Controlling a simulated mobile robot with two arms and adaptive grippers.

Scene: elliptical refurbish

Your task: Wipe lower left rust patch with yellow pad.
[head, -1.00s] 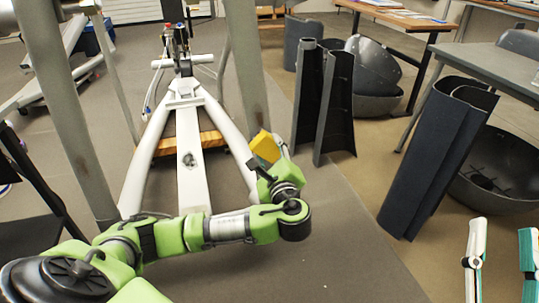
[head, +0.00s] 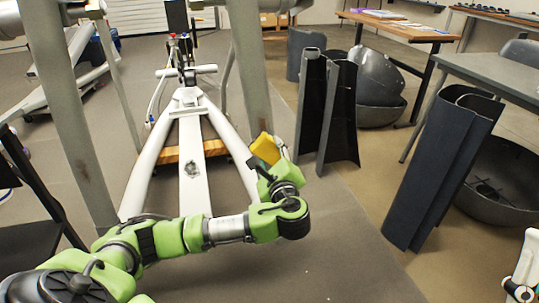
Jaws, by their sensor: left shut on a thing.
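The yellow pad (head: 265,148) is held up at the right of the white frame, close to the right grey post. My left gripper (head: 271,165) is shut on it; the fingers are partly hidden by the wrist. A dark, rust-like patch (head: 188,147) shows on the middle beam of the white frame (head: 190,185). The pad is to the right of this patch and apart from it. I cannot tell which mark is the lower left rust patch.
Grey posts stand left (head: 68,110) and right (head: 251,80) of the white frame. A wooden block (head: 205,145) lies under it. Dark curved panels (head: 440,170) and bowl-shaped shells (head: 500,180) stand to the right. The floor in front of the panels is clear.

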